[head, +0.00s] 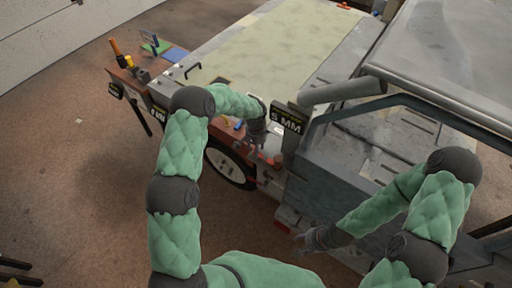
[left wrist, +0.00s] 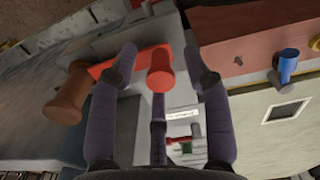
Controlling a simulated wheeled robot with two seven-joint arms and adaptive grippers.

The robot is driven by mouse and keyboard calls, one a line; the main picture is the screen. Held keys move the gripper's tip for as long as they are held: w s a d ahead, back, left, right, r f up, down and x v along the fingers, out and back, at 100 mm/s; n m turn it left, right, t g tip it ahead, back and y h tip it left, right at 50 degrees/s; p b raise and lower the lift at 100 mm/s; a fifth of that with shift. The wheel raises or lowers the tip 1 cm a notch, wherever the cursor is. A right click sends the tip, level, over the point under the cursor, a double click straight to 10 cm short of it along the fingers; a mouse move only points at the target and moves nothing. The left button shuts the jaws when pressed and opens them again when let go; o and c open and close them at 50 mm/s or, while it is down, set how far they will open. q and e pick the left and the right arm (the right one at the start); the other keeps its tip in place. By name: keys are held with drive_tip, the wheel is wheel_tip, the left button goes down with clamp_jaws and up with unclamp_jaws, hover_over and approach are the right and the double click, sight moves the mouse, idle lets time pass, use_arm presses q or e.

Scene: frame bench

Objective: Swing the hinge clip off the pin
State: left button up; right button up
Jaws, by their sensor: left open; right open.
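The red hinge clip (left wrist: 135,62) shows in the left wrist view as a flat bar with a round red knob at its right end. Its left end meets a brown cylinder (left wrist: 70,95), which looks like the pin; I cannot tell how they join. My left gripper (left wrist: 160,75) is open, its fingers on either side of the red knob, with no clear contact. In the head view my left gripper (head: 258,146) is down at the bench's near side and partly hides the clip area. My right gripper (head: 304,240) is open and empty, low beside the grey body.
A blue peg (left wrist: 289,66) stands to the right of the left gripper. A black sign (head: 288,120) and a grey tube (head: 342,91) are close to my left gripper. Small tools and a blue block (head: 175,54) lie at the far left. The brown floor is open at left.

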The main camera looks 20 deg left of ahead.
use_arm(q)
drive_tip(key=shift+f, duration=0.1)
clamp_jaws()
